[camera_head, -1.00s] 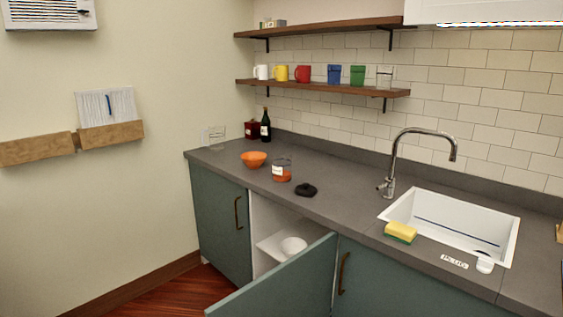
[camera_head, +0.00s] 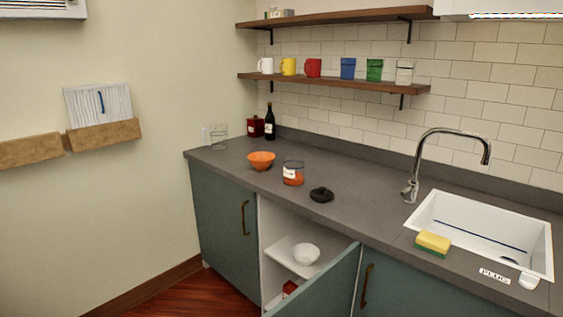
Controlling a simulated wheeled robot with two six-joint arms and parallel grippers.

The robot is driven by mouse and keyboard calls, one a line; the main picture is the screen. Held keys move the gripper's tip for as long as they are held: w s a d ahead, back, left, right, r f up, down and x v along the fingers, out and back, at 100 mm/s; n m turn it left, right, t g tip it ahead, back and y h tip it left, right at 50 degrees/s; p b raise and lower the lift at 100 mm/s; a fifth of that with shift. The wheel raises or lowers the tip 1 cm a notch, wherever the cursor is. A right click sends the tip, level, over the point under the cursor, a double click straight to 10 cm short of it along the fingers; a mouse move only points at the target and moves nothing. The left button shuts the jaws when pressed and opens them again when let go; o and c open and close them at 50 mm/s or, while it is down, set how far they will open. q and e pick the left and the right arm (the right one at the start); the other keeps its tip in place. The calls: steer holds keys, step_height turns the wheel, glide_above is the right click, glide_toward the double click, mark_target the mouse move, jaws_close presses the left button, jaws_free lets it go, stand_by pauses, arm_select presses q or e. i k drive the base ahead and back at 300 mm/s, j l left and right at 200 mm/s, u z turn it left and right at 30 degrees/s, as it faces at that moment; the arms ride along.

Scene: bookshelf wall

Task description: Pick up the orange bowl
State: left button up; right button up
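The orange bowl (camera_head: 261,160) sits upright on the grey counter (camera_head: 330,215), towards its left end. A glass jar with orange contents and a white label (camera_head: 293,174) stands just to the right of the bowl, apart from it. Neither of my grippers shows in the head view.
A black lid-like object (camera_head: 321,194) lies right of the jar. A clear glass (camera_head: 219,137), a red box (camera_head: 256,127) and a dark bottle (camera_head: 269,122) stand behind the bowl. Below, a cabinet door (camera_head: 318,288) hangs open, showing a white bowl (camera_head: 306,253). Sink (camera_head: 480,230) at right.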

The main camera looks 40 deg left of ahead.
mark_target(261, 162)
steer(key=j+z, duration=0.1)
steer(key=j, duration=0.9)
steer(key=k+j+z, duration=0.1)
steer(key=j, duration=0.9)
steer(key=j+z, duration=0.3)
steer(key=j, duration=0.5)
steer(key=j+z, duration=0.3)
steer(key=j, duration=0.45)
steer(key=j+u, duration=0.4)
steer(key=i+j+u, duration=0.15)
steer(key=u, duration=0.25)
